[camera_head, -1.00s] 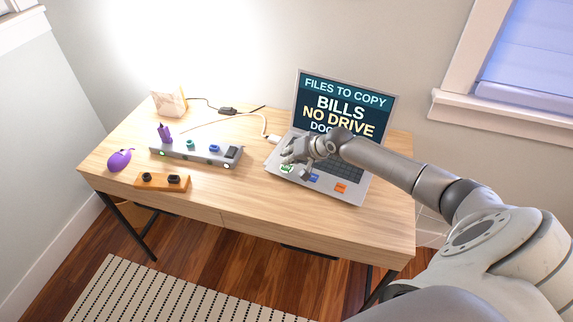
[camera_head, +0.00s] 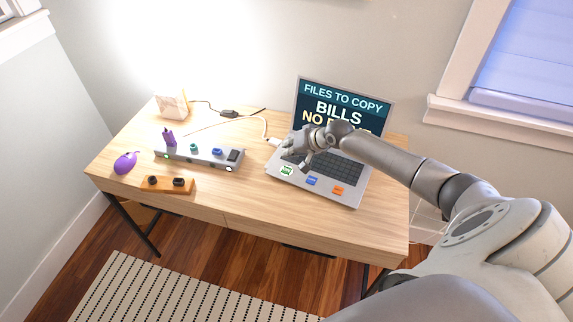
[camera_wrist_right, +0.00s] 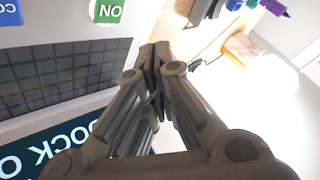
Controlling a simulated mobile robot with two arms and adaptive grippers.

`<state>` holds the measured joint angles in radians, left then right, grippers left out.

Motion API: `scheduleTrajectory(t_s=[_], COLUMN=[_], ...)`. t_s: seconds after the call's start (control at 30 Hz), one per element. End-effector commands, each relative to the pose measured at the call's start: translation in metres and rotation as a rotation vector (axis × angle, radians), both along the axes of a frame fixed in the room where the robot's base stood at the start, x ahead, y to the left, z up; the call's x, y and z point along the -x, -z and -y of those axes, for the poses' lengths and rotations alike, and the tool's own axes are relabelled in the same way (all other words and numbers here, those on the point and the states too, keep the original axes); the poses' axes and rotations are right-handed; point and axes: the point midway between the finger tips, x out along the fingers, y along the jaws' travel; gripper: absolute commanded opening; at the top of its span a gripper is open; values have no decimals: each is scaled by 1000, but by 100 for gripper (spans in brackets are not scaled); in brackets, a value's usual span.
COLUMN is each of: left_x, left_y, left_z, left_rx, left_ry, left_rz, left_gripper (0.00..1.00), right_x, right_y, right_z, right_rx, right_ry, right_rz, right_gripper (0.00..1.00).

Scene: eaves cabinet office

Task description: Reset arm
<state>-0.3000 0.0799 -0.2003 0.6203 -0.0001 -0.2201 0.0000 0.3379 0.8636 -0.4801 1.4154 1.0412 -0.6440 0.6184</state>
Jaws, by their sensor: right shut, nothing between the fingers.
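My right gripper (camera_head: 296,158) is shut and empty above the left part of the laptop's keyboard in the head view. In the right wrist view its fingertips (camera_wrist_right: 154,52) are together, with nothing between them, over the laptop's edge. The open laptop (camera_head: 351,194) stands on the right of the desk. Its screen (camera_head: 318,99) reads "FILES TO COPY", "BILLS" and a line partly hidden by my arm. Green (camera_head: 287,171), blue (camera_head: 311,180) and orange (camera_head: 338,190) labels lie along its front. My left gripper is not in view.
A grey hub (camera_head: 197,157) with a purple stick (camera_head: 168,138) and coloured pieces sits mid-desk. An orange block (camera_head: 168,184) and a purple mouse (camera_head: 126,162) are at left. The front middle of the desk (camera_head: 235,199) is clear.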

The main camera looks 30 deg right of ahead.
Motion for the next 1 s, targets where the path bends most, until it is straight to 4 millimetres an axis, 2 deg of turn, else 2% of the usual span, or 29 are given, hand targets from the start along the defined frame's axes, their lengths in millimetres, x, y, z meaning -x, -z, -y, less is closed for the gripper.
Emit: scheduleTrajectory(t_s=[0.03,0.53,0.63,0.67,0.77,0.87,0.9,1.0], left_x=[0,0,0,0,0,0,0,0], left_y=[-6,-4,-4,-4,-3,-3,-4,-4], left_z=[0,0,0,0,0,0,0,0], left_rx=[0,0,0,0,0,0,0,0], left_ry=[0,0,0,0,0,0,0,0], left_rz=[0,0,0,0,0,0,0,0], left_gripper=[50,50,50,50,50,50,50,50], right_x=[0,0,4,7,28,66,86,134], right_y=[-5,-3,1,4,22,44,52,62], right_z=[0,0,-8,-14,-48,-101,-124,-170], right_rx=[0,0,4,6,33,82,107,178], right_ry=[0,-1,-16,-30,-113,-247,-308,-438], right_rz=[-1,-1,-8,-14,-46,-87,-101,-127], right_gripper=[0,0,0,0,0,0,0,0])
